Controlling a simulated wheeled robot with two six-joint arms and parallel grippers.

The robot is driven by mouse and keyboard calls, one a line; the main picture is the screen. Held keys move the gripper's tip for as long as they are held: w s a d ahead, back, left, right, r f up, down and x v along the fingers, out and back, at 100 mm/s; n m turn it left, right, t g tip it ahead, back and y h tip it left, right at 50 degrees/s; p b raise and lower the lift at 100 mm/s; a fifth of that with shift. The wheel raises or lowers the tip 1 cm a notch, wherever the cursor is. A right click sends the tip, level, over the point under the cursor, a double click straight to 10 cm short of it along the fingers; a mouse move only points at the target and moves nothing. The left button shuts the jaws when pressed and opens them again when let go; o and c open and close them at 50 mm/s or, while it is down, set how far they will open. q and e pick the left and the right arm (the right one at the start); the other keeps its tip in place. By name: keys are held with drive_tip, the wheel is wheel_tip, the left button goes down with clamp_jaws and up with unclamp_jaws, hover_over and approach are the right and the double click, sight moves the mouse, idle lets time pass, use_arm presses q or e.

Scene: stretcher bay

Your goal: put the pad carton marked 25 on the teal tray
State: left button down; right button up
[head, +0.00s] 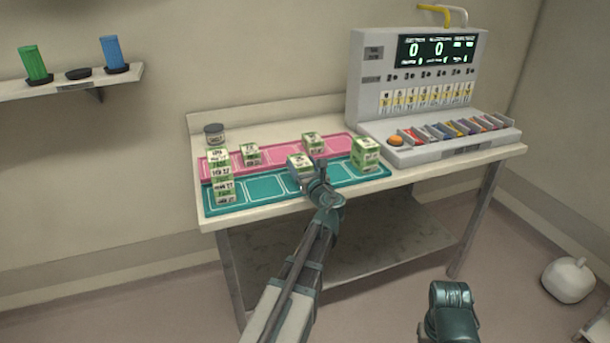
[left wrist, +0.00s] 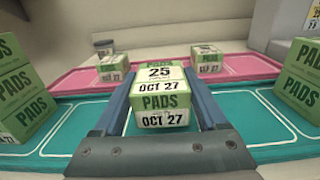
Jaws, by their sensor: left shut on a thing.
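The green and white pad carton marked 25, with OCT 27 on its front (left wrist: 162,100), sits between the fingers of my left gripper (left wrist: 160,95). In the head view the carton (head: 299,163) is over the middle of the teal tray (head: 277,188), with my left gripper (head: 318,172) shut on it from the front right. I cannot tell whether its base touches the tray. Other pad cartons are stacked at the teal tray's left end (head: 221,180) and right end (head: 366,154). My right gripper's jaws are not visible.
Behind lies a pink tray (head: 278,153) with a carton toward its left (head: 250,153) and another toward its right (head: 313,141). A dark-lidded jar (head: 214,134) stands at the back left. A console (head: 425,85) fills the table's right side. Empty teal spaces flank the held carton.

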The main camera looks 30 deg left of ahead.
use_arm(q)
drive_tip(key=f, duration=0.1)
drive_tip(key=f+b, duration=0.1)
drive_tip(key=shift+s+a+f, duration=0.2)
drive_tip(key=shift+f, duration=0.1)
drive_tip(key=shift+r, duration=0.15)
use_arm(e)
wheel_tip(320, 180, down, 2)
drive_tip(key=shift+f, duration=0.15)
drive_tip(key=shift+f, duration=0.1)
use_arm(q)
drive_tip(key=shift+f, duration=0.25)
unclamp_jaws()
drive_tip(key=shift+r, duration=0.1)
drive_tip(key=shift+r, duration=0.1)
